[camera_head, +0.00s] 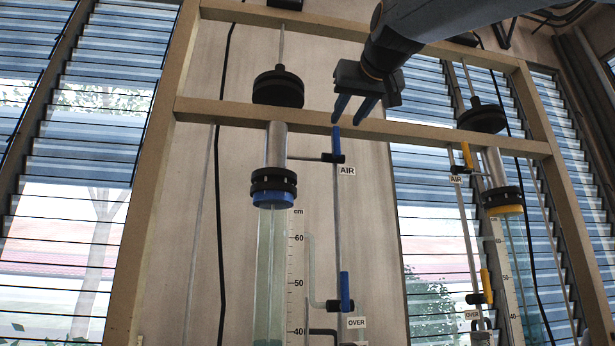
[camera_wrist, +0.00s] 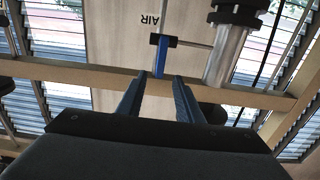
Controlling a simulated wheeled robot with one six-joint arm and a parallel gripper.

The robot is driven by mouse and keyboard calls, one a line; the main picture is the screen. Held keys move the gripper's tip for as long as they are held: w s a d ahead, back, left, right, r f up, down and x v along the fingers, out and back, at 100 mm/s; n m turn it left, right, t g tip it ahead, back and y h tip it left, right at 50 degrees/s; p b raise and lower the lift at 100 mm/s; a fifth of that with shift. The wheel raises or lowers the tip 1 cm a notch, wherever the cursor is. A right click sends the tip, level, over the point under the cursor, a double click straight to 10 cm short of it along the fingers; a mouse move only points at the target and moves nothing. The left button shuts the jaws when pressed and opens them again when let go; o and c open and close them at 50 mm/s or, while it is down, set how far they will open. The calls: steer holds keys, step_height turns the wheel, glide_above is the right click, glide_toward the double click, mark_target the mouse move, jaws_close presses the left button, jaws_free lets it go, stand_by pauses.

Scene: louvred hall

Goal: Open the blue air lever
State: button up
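The blue air lever (camera_head: 336,140) is a short blue handle on a black valve, upright along its thin tube, beside a white "AIR" label (camera_head: 347,170). In the wrist view the same blue lever (camera_wrist: 160,60) shows upside down, just beyond my fingertips. My gripper (camera_head: 353,115) has two blue fingers held apart with nothing between them. In the head view it hangs in front of the wooden crossbar, just above the lever. In the wrist view my gripper (camera_wrist: 160,78) has the lever's end near the gap between its tips; I cannot tell whether they touch.
A wooden crossbar (camera_head: 230,112) runs behind my gripper. A glass column with a blue collar (camera_head: 272,200) stands left of the lever. A second blue lever (camera_head: 345,290) sits lower, by an "OVER" label (camera_head: 356,322). Yellow levers (camera_head: 467,156) are on the right-hand column.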

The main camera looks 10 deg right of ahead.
mark_target(337, 134)
steer(key=w+p, duration=0.2)
steer(key=w, duration=0.5)
steer(key=shift+w, duration=0.25)
steer(key=shift+w, duration=0.1)
steer(key=shift+w+p, duration=0.45)
steer(key=shift+w, duration=0.4)
jaws_close()
steer(key=shift+f, duration=0.1)
stand_by(0.6)
